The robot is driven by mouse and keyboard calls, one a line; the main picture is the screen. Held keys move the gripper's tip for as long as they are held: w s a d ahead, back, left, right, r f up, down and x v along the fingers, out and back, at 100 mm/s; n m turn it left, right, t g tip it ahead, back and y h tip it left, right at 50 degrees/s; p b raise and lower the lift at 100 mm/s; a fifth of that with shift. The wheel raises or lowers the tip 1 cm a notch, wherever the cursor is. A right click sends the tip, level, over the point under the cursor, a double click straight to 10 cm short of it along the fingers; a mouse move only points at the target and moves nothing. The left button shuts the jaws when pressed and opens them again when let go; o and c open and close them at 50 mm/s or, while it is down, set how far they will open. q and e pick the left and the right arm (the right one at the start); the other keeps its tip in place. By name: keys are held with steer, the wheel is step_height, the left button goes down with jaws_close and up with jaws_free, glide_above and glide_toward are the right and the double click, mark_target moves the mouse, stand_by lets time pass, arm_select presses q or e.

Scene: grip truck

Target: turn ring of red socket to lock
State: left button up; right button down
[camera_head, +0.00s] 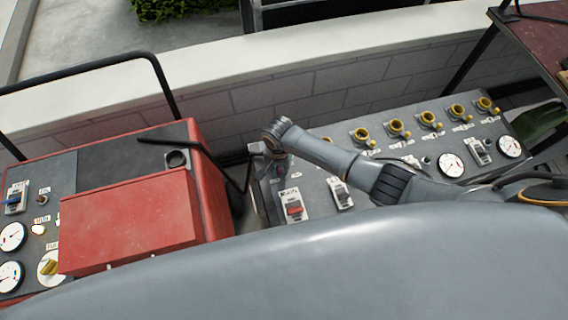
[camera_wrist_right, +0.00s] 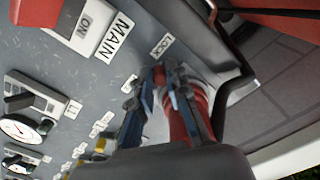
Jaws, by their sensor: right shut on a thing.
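My right gripper (camera_head: 272,158) is at the far left end of the grey control panel, at its upper left corner. In the right wrist view, the gripper (camera_wrist_right: 166,78) has its fingers closed on the red socket (camera_wrist_right: 176,118), whose red round body shows between and beside the fingers. The fingers hide part of the socket and its ring, so I cannot tell how far the ring is turned. A label reading LOCK (camera_wrist_right: 161,46) is just beyond the fingertips. In the head view the socket is hidden by the gripper. My left gripper is not in view.
The grey panel (camera_head: 322,222) carries a red MAIN switch (camera_head: 294,210), gauges (camera_head: 451,165) and several yellow fittings (camera_head: 396,127). A red box (camera_head: 130,222) with a black bar stands left of the gripper. A low block wall (camera_head: 290,95) runs behind.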

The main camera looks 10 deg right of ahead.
steer(key=shift+w+a+m+p, duration=0.15)
steer(key=shift+a+m+p, duration=0.35)
steer(key=shift+m, duration=0.5)
steer(key=shift+a, duration=0.1)
steer(key=c, duration=1.3)
jaws_free()
step_height(320, 180, up, 12)
